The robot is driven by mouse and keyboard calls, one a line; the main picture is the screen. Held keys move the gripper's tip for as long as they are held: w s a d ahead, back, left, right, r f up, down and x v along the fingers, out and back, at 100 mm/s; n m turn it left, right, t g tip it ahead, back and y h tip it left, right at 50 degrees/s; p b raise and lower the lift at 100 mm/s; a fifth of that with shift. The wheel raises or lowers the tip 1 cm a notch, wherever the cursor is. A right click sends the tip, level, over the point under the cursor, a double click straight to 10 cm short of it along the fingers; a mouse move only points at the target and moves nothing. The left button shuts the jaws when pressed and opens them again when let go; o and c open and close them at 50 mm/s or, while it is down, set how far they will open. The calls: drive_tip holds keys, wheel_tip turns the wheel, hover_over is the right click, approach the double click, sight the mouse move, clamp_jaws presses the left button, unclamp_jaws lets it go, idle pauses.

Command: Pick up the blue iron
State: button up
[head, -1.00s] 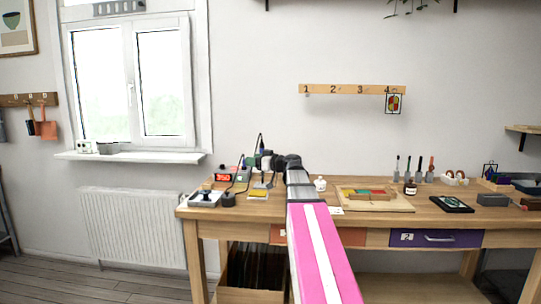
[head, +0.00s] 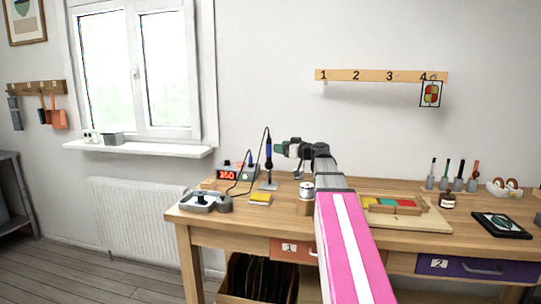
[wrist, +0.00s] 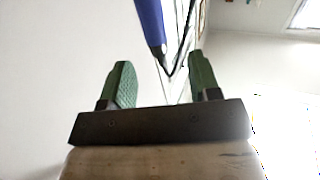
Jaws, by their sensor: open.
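The blue iron (head: 268,152) is a soldering iron with a blue handle and a dark cable. It stands upright in a small grey stand (head: 268,185) on the workbench, behind the yellow sponge. My gripper (head: 279,149) points left at the iron's height, its green fingertips just to the right of the handle in the picture. In the wrist view my open gripper (wrist: 162,78) has its two green fingers apart, and the blue handle (wrist: 150,20) shows beyond and between them. I cannot tell whether either finger touches it.
A soldering station (head: 238,173) showing 350 stands left of the iron. A yellow sponge (head: 261,199) and a grey device (head: 206,201) are in front. A small round tin (head: 307,190) sits near my arm. A wooden tray (head: 405,213) lies right.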

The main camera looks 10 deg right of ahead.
drive_tip(key=x, duration=0.9)
drive_tip(key=shift+w, duration=0.25)
drive_tip(key=shift+d, duration=0.15)
drive_tip(key=c, duration=1)
